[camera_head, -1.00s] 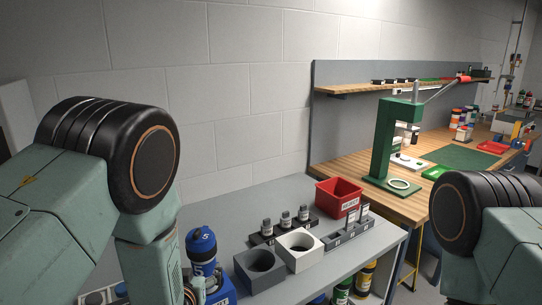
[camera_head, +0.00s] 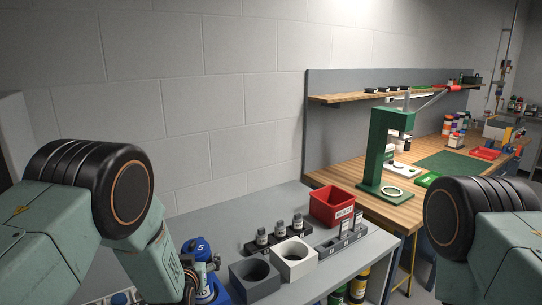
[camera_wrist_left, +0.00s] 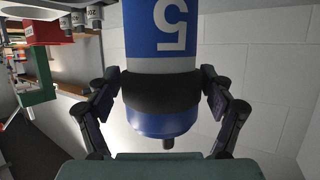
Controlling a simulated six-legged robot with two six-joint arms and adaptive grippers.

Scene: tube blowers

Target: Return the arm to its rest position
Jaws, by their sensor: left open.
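My left arm (camera_head: 95,200) comes in from the left in the head view, bent down toward the grey table. My left gripper (camera_head: 196,275) is low by the blue tube blower (camera_head: 197,246), partly hidden by my own wrist. In the left wrist view, the two dark fingers of my left gripper (camera_wrist_left: 163,88) are spread on either side of the blower (camera_wrist_left: 162,122). The blower is blue with a white "5" and a dark band. My right arm (camera_head: 480,235) shows at the right edge; its gripper is out of view.
On the grey table stand a grey block (camera_head: 254,280) and a white block (camera_head: 293,262) with round holes, a black rack (camera_head: 262,246) of small bottles, and a red bin (camera_head: 331,205). A green press (camera_head: 378,150) stands on the wooden bench (camera_head: 400,212) behind.

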